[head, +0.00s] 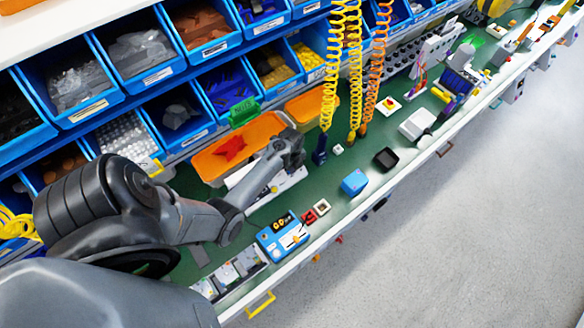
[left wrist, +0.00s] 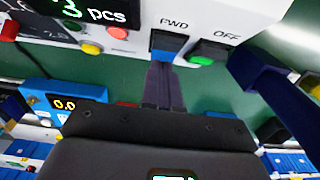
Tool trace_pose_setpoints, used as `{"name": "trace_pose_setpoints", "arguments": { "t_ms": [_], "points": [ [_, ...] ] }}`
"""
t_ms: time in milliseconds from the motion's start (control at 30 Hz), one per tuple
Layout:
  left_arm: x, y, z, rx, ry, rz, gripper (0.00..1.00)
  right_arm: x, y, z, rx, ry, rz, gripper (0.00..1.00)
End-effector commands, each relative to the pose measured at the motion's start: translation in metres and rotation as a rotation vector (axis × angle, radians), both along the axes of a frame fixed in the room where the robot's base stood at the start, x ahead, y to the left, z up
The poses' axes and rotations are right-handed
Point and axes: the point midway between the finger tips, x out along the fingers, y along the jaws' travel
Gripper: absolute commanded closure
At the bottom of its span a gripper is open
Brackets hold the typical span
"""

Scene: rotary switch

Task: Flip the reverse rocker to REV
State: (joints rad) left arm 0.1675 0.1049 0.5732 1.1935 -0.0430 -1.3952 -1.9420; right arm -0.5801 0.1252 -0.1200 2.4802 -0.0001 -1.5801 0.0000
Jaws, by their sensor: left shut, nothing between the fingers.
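A white control panel (left wrist: 128,36) fills the top of the left wrist view, with a display reading "3 pcs". A blue rocker (left wrist: 168,42) sits under the label FWD. The label OFF stands to its right, above a green button (left wrist: 205,60); no REV label is readable. My left gripper (left wrist: 163,68) is shut and empty, its fingertips just below the blue rocker. I cannot tell whether they touch it. In the head view my left gripper (head: 297,150) is over the white panel (head: 285,184) and partly hides it; the rocker cannot be made out there. My right gripper is out of view.
A dark blue hanging connector (left wrist: 270,80) is close on the right; it also shows in the head view (head: 320,152). An orange bin (head: 212,162) stands behind the gripper. A blue device with dials (head: 284,236) is nearer the front edge. Green bench surface is bare around (head: 325,178).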

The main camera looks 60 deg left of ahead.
Motion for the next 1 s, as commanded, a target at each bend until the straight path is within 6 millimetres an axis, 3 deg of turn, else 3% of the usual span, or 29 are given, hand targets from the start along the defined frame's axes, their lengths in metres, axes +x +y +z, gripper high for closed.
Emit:
{"name": "trace_pose_setpoints", "arguments": {
  "t_ms": [667, 1000],
  "points": [
    [0.000, 0.002, -0.004, 0.059, 0.012, 0.002, 1.00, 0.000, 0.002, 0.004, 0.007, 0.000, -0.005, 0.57],
    [0.000, 0.002, 0.006, 0.058, 0.011, 0.002, 1.00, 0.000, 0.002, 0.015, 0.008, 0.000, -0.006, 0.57]
  ]
}}
